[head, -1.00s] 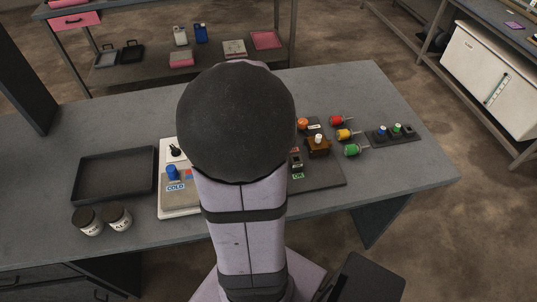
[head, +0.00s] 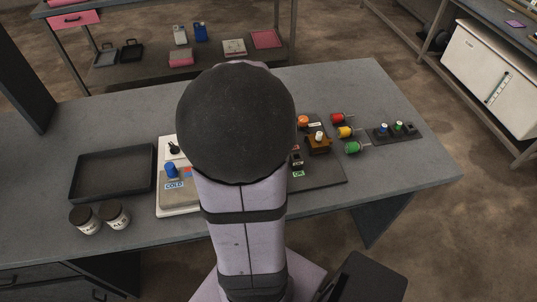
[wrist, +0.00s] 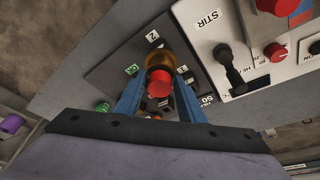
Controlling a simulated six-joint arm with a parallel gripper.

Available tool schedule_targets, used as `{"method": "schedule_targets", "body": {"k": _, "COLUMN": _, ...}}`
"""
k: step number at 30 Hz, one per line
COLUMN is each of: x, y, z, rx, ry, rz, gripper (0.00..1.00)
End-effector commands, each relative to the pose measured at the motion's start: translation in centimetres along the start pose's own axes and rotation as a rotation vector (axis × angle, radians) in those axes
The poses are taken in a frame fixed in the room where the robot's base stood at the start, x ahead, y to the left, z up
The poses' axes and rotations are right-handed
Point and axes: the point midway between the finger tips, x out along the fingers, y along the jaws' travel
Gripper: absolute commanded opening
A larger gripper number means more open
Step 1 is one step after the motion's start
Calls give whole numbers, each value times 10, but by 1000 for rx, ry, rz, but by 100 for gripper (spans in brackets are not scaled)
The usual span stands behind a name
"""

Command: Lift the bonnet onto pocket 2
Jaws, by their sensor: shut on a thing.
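In the wrist view my gripper (wrist: 160,98) has its two blue fingers closed on a rounded amber-brown piece with a red top, which I take to be the bonnet (wrist: 158,62). It is over the dark board (wrist: 108,72), close to the label 2 (wrist: 152,36); I cannot tell how high, and the pocket itself is not clear. In the head view my own arm hides the gripper and part of the board (head: 325,175). A brown block with a white top (head: 319,144) and an orange round piece (head: 303,121) show on the board there.
A white panel with a STIR switch (wrist: 229,66) stands beside the board. Red (head: 341,118), yellow (head: 345,132) and green (head: 352,147) pieces lie to the board's right.

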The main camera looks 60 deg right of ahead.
Motion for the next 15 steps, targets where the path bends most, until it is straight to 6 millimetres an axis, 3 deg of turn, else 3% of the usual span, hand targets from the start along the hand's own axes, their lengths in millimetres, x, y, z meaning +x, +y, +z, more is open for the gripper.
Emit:
{"method": "schedule_targets", "body": {"k": 14, "x": 5, "y": 0, "z": 2, "rx": 0, "ry": 1, "rz": -1, "gripper": 0}}
{"method": "schedule_targets", "body": {"k": 15, "x": 5, "y": 0, "z": 1, "rx": 0, "ry": 1, "rz": -1, "gripper": 38}}
